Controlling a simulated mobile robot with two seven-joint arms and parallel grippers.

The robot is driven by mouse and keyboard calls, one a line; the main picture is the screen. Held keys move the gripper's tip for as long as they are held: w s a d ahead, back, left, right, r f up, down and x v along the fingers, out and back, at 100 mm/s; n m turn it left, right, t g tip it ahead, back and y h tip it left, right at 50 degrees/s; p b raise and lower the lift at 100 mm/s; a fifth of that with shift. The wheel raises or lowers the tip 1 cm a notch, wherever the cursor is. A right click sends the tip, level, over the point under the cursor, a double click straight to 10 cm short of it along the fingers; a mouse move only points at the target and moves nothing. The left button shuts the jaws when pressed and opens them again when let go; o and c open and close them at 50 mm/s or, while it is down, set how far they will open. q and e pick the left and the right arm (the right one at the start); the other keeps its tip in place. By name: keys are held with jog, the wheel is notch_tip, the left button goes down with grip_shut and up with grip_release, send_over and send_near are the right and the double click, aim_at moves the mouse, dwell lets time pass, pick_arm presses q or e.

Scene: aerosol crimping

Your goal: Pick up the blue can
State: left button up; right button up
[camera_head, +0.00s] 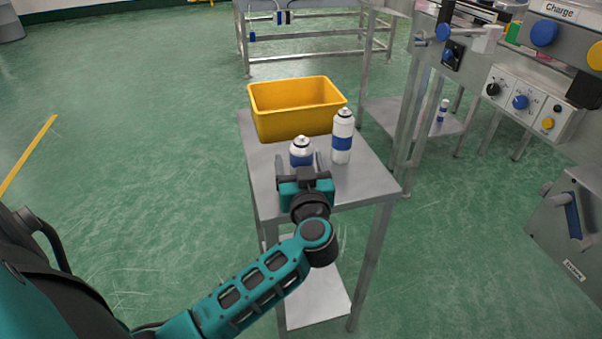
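A short white can with a blue lower band (301,146) stands upright on the small metal table (372,183). A taller white can with a blue band (343,137) stands upright just right of it and farther back. My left gripper (302,164) reaches over the table's front edge toward the short can. Its two fingers are spread, one on each side of that can as seen from here. They look apart from the can, though contact is hard to judge. The can's lower part is hidden by the gripper. My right gripper is not in view.
A yellow bin (292,121) stands behind the cans on the same table. A machine with knobs and a "Charge" label (545,45) stands at the right. Another blue-banded can (442,111) sits on a shelf behind. Green floor to the left is clear.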

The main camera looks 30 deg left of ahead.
pick_arm(q)
jog(key=shift+c, duration=0.2)
jog(key=c, duration=1)
